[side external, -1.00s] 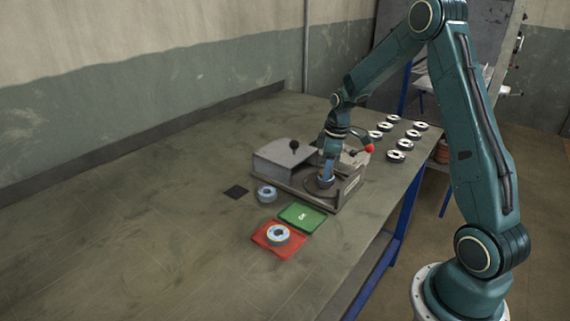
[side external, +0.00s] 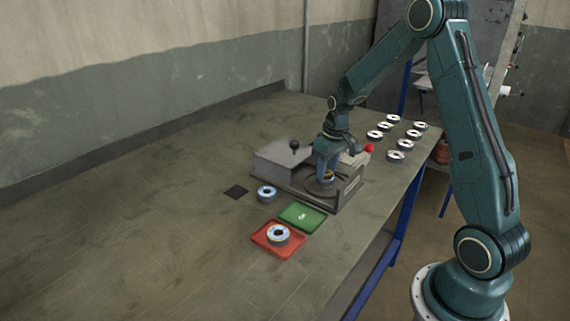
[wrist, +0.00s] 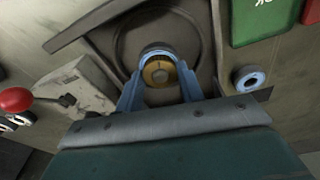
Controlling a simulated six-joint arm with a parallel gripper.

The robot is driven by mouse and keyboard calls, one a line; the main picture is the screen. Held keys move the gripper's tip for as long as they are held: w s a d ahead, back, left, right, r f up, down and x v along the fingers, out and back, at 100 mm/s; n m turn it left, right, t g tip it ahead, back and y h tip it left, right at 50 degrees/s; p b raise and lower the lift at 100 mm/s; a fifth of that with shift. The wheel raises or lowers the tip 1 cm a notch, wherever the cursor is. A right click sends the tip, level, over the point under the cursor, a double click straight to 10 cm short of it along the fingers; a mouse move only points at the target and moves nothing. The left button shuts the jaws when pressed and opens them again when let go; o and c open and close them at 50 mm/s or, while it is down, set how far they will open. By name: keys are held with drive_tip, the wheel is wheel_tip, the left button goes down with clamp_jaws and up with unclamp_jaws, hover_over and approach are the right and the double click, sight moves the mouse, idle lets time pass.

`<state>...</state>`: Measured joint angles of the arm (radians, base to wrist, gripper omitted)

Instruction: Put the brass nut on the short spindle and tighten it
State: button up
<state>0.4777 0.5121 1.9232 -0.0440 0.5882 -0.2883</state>
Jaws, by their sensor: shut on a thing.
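The brass nut (wrist: 158,72) shows in the wrist view between the two blue fingers of my gripper (wrist: 160,84). The fingers are shut on it. The spindle's end shows as a small grey spot in the nut's middle; how far the nut sits down on it I cannot tell. In the side view my gripper (side external: 326,174) points down into the round well of the grey fixture (side external: 290,186), and the nut shows there only as a small brass patch.
A red-knobbed lever (side external: 369,148) and a black knob (side external: 293,145) stand on the fixture. A green OK tray (side external: 316,223) and a red tray (side external: 264,245) holding a disc (side external: 278,241) lie in front. Another disc (side external: 266,200) lies near a dark square (side external: 236,192). Several discs (side external: 396,155) stand behind.

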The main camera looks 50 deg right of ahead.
drive_tip(key=m, duration=0.5)
drive_tip(key=shift+s+a+f+h, duration=0.1)
drive_tip(key=shift+h, duration=0.2)
drive_tip(key=m, duration=0.6)
drive_tip(key=shift+g, duration=0.4)
drive_tip(key=o, duration=1.1)
